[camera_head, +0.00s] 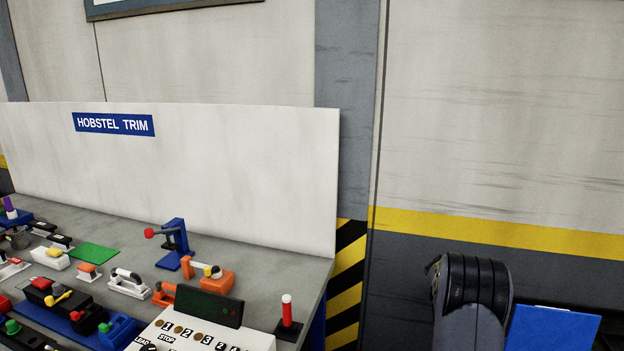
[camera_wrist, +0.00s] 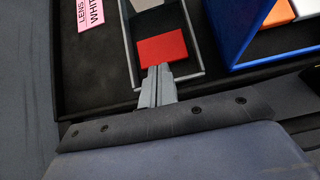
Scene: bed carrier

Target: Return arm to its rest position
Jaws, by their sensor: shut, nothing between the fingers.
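My gripper (camera_wrist: 158,72) shows in the wrist view with its two grey fingers together and nothing between them. Its tips appear just below the near edge of a red block (camera_wrist: 162,48); I cannot tell whether they touch it. The red block lies in a grey-rimmed dark holder (camera_wrist: 196,77). In the head view a grey and black link of my arm (camera_head: 472,295) stands at the lower right, right of the workbench. My gripper is outside that view.
The wrist view shows a black tray (camera_wrist: 62,55), a pink label (camera_wrist: 90,14) and a blue box (camera_wrist: 222,30).

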